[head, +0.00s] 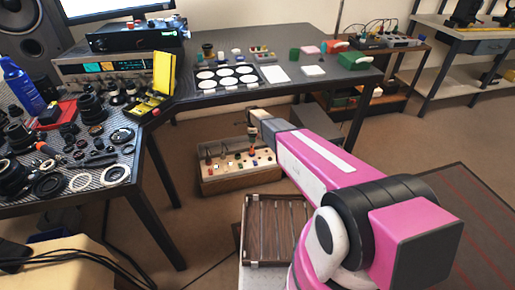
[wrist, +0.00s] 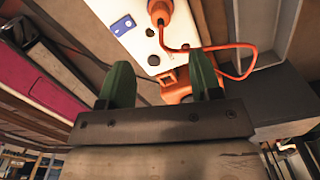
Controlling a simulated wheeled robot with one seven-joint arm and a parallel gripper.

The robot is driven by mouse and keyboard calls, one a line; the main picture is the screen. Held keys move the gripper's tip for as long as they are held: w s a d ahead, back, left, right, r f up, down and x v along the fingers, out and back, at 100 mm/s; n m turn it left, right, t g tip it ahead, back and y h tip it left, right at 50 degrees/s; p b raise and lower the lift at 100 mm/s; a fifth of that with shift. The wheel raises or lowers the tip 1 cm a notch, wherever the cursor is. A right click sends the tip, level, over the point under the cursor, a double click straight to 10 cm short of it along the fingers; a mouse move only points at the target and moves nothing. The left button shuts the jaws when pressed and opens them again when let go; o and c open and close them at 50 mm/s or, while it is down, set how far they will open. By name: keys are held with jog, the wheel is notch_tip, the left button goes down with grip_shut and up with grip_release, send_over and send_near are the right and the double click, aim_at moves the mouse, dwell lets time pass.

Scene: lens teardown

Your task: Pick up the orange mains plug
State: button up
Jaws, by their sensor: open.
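In the wrist view, an orange body (wrist: 176,86) shows between and beyond my gripper's fingers, partly hidden by them. An orange cable (wrist: 238,45) loops beside it. A second orange part (wrist: 159,10) with a pale collar stands at the white board's top end. I cannot tell for certain which part is the mains plug. My gripper (wrist: 160,80) is open, with green fingers apart; contact with the orange body is not clear. In the head view, my gripper (head: 255,118) is above the wooden box, with a small orange piece (head: 252,134) just below it.
The wooden box (head: 240,183) stands on the floor under the bench and holds a white board (wrist: 120,22) with holes and small coloured parts. The dark bench (head: 345,80) is behind it. A slatted crate (head: 275,232) is in front. Lens parts crowd the left table (head: 150,108).

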aim_at(252, 147)
jog(key=shift+w+a+f, duration=0.1)
jog(key=shift+w+f, duration=0.1)
jog(key=shift+f, duration=0.05)
notch_tip(252, 147, down, 5)
jog(key=shift+f, duration=0.1)
jog(key=shift+a+f, duration=0.15)
jog(key=shift+f, duration=1.2)
jog(key=shift+a+f, duration=0.15)
jog(key=shift+f, duration=1.15)
jog(key=c, duration=0.9)
